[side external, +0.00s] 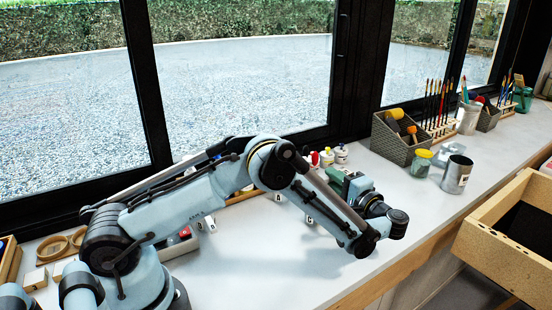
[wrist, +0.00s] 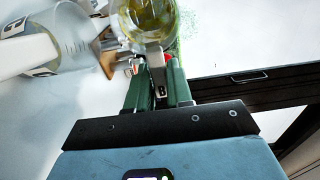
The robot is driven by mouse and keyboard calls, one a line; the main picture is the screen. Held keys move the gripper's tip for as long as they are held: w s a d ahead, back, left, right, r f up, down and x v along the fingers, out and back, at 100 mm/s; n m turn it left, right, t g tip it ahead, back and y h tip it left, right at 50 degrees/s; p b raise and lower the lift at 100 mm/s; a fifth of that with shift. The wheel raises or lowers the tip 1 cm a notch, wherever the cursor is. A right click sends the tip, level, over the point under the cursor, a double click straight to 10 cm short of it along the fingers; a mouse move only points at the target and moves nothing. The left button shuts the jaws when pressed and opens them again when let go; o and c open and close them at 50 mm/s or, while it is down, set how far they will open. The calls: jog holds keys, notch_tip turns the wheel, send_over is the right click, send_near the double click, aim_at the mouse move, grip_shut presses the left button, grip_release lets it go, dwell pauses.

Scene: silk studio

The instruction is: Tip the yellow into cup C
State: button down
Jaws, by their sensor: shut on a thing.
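My gripper (wrist: 157,72) is shut on a clear cup (wrist: 146,20) with yellow inside, at the top of the wrist view. The cup's mouth faces the camera, and yellow streaks its wall; how much it holds I cannot tell. Beside it on the left is a clear marked cup (wrist: 75,38) with a pale broad strip across it. Black-lettered labels show by this cup, but I cannot read them surely, so cup C is not certain. In the side view my arm hides the held cup and most of the labelled cups; small lettered labels (side external: 309,196) show behind my arm.
Small paint bottles (side external: 341,153) stand behind my arm by the window. A wicker box (side external: 400,140), a metal can (side external: 456,174) and a yellow-lidded jar (side external: 421,163) stand to the right. The counter's front right is clear.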

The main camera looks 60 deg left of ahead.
jog(key=h, duration=0.2)
jog(key=a+h, duration=0.1)
jog(key=h, duration=0.1)
jog(key=shift+r, duration=0.35)
jog(key=shift+a+r+g+h, duration=0.1)
jog(key=shift+a+r+h, duration=0.35)
jog(key=shift+h, duration=1.9)
jog(key=shift+a+r+g+h, duration=0.1)
jog(key=shift+r+h, duration=0.55)
jog(key=shift+h, duration=1.65)
jog(key=shift+a+r+g+h, duration=0.1)
jog(key=shift+a+r+h, duration=0.35)
jog(key=shift+h, duration=1.9)
jog(key=shift+d+r, duration=0.15)
jog(key=shift+r, duration=0.05)
notch_tip(320, 180, up, 5)
jog(key=shift+f, duration=0.1)
